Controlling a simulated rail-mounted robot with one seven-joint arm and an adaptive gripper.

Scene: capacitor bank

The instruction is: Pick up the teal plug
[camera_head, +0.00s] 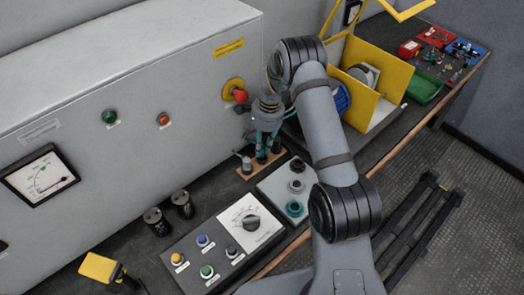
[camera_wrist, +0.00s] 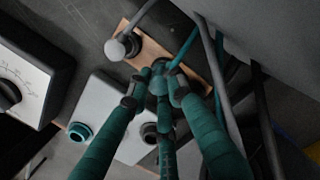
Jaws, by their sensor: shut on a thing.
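The teal plug (camera_wrist: 158,86) is between my fingertips, with a teal cable running back from it between the fingers in the wrist view. My gripper (camera_wrist: 159,88) is shut on it, over the wooden strip (camera_wrist: 143,36). I cannot tell whether the plug is still seated in the strip. In the head view my gripper (camera_head: 264,140) points down at the wooden strip (camera_head: 246,174), and the plug's outline is hard to make out there.
A grey plug (camera_wrist: 115,48) stands on the strip, left of my fingers. A light plate with a teal-ringed socket (camera_head: 294,208) and darker sockets lies in front. The cabinet (camera_head: 150,110) with a red knob (camera_head: 240,96) stands close behind. Loose cables hang near my gripper.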

